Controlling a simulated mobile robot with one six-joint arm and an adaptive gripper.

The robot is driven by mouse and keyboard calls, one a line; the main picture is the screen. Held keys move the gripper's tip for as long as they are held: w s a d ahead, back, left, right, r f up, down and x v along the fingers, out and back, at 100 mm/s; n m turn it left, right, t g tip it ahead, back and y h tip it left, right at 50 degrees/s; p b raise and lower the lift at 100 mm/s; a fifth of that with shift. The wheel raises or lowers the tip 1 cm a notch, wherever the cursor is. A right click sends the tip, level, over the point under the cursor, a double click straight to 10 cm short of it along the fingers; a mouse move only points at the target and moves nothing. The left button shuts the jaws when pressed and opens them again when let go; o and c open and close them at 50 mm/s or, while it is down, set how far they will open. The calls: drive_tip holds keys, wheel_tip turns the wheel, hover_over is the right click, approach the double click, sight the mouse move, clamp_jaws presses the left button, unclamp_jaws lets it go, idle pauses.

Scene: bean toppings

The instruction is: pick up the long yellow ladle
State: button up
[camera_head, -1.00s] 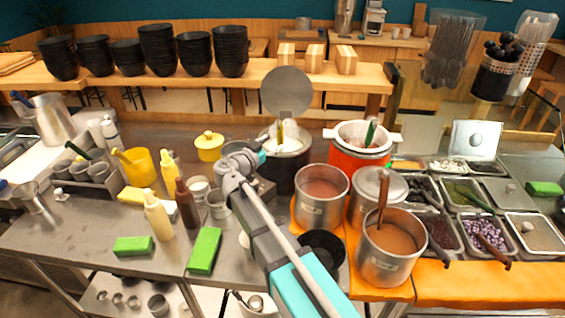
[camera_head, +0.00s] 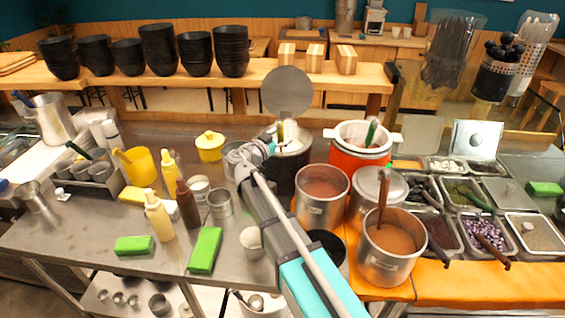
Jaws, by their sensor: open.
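The long yellow ladle (camera_head: 281,131) stands in the dark pot (camera_head: 291,172). Only a short upright piece of its handle shows above the pot's pale rim; its bowl is hidden inside. My gripper (camera_head: 272,137) is at the pot's left rim, just left of the handle and very close to it in the picture. It is open with nothing seen in it. My own arm hides its lower side, and I cannot tell whether it touches the handle.
A round grey lid (camera_head: 287,90) stands up behind the pot. An orange pot (camera_head: 349,158) and a steel pot of brown soup (camera_head: 321,190) crowd its right. A white cup (camera_head: 251,241), steel cup (camera_head: 220,203) and yellow lidded pot (camera_head: 209,146) are left of my arm.

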sight(280, 125)
drive_tip(key=shift+c, duration=0.3)
clamp_jaws()
drive_tip(key=shift+r, duration=0.15)
wheel_tip(280, 125, up, 10)
drive_tip(key=p, duration=1)
idle(0.7)
